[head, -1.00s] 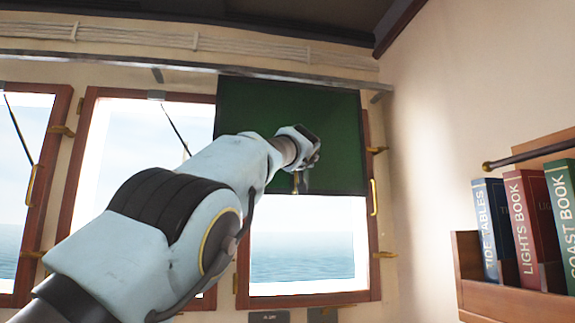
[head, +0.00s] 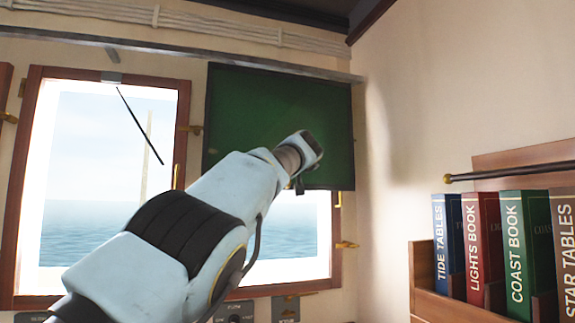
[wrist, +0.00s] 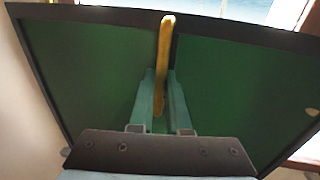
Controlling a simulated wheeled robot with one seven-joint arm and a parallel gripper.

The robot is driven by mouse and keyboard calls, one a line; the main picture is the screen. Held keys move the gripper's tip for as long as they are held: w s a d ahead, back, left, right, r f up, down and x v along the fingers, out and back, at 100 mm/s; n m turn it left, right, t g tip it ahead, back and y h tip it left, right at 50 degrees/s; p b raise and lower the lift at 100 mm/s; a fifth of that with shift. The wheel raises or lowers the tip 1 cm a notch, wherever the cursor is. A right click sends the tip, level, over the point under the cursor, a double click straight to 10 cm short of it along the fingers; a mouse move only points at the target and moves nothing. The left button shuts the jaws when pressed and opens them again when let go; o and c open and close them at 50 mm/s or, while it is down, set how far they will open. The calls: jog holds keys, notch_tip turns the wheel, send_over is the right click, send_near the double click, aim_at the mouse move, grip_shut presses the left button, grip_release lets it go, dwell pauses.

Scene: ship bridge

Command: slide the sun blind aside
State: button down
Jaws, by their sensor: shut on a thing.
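The sun blind (head: 250,110) is a dark green panel with a dark edge, hanging from a metal rail (head: 230,57) over the upper part of the right window. Its right edge is close to the rail's right end. In the wrist view the blind (wrist: 90,70) fills most of the picture, with a brass-coloured upright handle (wrist: 164,50) in front of its middle. My gripper (wrist: 161,88) has a finger on each side of this handle and is shut on it. In the head view my wrist hides the fingers and handle.
The left window (head: 100,150) is uncovered, with a wiper across it. A cream wall (head: 400,130) stands just right of the blind. A wooden shelf (head: 422,285) with several books and a dark rail (head: 510,172) juts out at the lower right.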

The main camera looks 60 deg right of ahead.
jog(key=c, duration=0.9)
grip_release()
jog(key=shift+s+d, duration=0.2)
jog(key=shift+a, duration=0.1)
jog(key=shift+b+v, duration=5.4)
jog(key=shift+b, duration=0.1)
